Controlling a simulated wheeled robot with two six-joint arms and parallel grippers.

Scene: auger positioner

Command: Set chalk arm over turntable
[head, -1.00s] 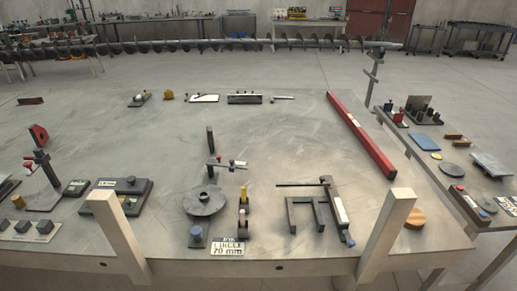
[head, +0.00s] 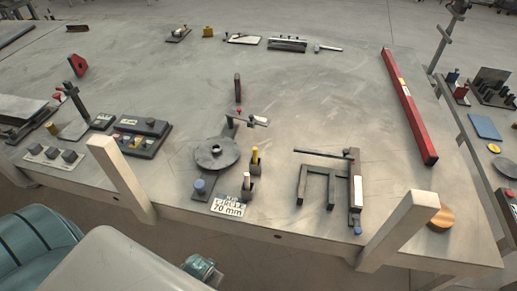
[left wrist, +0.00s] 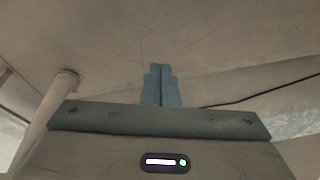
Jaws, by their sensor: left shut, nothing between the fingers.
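The turntable (head: 202,158) is a dark grey disc with a hole in its middle, near the front of the table in the head view. Behind it stands a dark post (head: 238,88). A short arm (head: 246,119), apparently the chalk arm, extends rightward with a pale piece at its right end. This end is right of and behind the disc, not above it. A card (head: 229,205) reading "CIRCLE 70 mm" lies in front. My left gripper (left wrist: 161,72) is shut and empty in the left wrist view, touching nothing visible. My right gripper is in neither view.
A small holder with a yellow-topped piece (head: 255,157) stands right of the disc. A dark frame (head: 302,187), a red bar (head: 410,105) and a dark box (head: 140,138) are around it. Pale beams (head: 118,175) rise at the table's front edge. The middle is mostly bare.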

